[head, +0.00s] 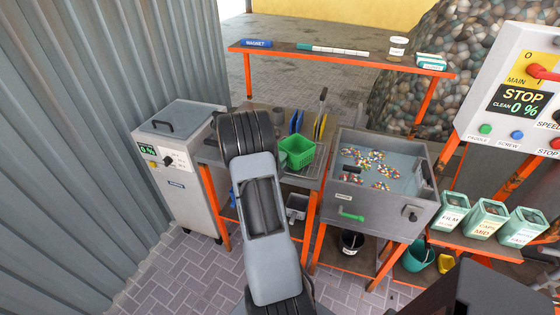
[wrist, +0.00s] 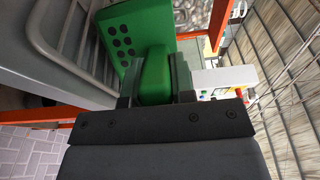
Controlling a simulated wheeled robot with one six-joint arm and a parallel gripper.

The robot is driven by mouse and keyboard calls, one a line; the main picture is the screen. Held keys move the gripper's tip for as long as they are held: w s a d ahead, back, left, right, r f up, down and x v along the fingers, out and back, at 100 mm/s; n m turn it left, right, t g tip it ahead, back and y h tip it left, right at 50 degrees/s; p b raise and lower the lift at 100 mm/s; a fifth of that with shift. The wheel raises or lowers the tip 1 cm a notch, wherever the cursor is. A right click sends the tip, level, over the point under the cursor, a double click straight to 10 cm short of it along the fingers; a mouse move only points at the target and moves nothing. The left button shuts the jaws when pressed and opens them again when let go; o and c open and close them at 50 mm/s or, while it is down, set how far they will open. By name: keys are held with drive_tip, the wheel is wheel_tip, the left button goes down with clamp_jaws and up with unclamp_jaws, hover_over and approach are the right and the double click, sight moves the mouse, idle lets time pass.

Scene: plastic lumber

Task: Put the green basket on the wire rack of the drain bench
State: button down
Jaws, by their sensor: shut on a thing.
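The green basket (head: 298,152) is at the drain bench in the head view, at the right of my arm's upper end. In the wrist view the basket (wrist: 126,40) shows its holed green wall. My gripper (wrist: 154,82) is shut on the basket's green handle. The wire rack (wrist: 72,38) shows as grey bars left of the basket in the wrist view. In the head view part of the rack (head: 312,172) shows beside and below the basket. I cannot tell whether the basket touches the rack. My arm hides part of the bench and my gripper in the head view.
A grey tank (head: 388,215) with colourful flakes in water stands right of the drain bench. Upright tools with blue and yellow parts (head: 320,124) stand behind the basket. A grey machine (head: 180,165) stands at the left. An orange-edged shelf (head: 340,56) runs behind.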

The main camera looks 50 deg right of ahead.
drive_tip(key=shift+f, duration=0.1)
idle(0.3)
drive_tip(key=c, duration=0.9)
unclamp_jaws()
drive_tip(key=a+b, duration=0.3)
drive_tip(key=a, duration=1)
drive_tip(key=shift+s+a, duration=0.15)
drive_tip(key=shift+a, duration=0.25)
